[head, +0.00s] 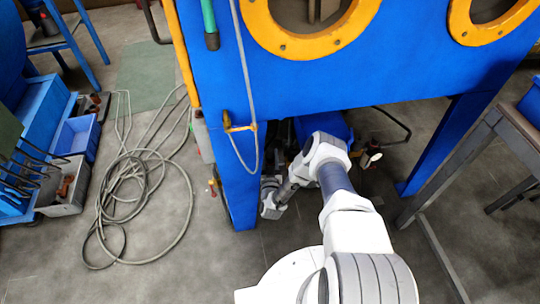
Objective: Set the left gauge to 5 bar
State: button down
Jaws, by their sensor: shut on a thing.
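My arm reaches under the front of the blue cabinet (375,80). My gripper (268,200) is at the end of the arm, beside the inner side of the cabinet's left leg (240,190). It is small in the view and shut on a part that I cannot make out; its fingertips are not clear. A small pale round thing (373,158), perhaps a gauge, shows under the cabinet to the right of my arm. I cannot identify the left gauge or read any dial; that area is dark and partly behind my wrist.
A coiled grey hose (140,185) lies on the floor at left. Blue bins (78,138) and a grey tray (62,190) stand at far left. A metal table frame (470,150) stands at right. A thin grey hose (245,75) hangs down the cabinet front.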

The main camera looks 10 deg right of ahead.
aim_at(270, 155)
dwell(0.3)
jog(key=shift+c, duration=2.1)
grip_release()
notch_tip(270, 155, up, 4)
jog(key=p, duration=0.2)
jog(key=shift+w+r+p, duration=0.1)
jog(key=shift+r+p, duration=0.1)
jog(key=shift+p, duration=0.15)
jog(key=s+d+r+p, duration=0.4)
jog(key=s+d+r, duration=0.2)
jog(key=d, duration=0.4)
jog(key=shift+r+p, duration=0.3)
jog(key=shift+p, duration=0.05)
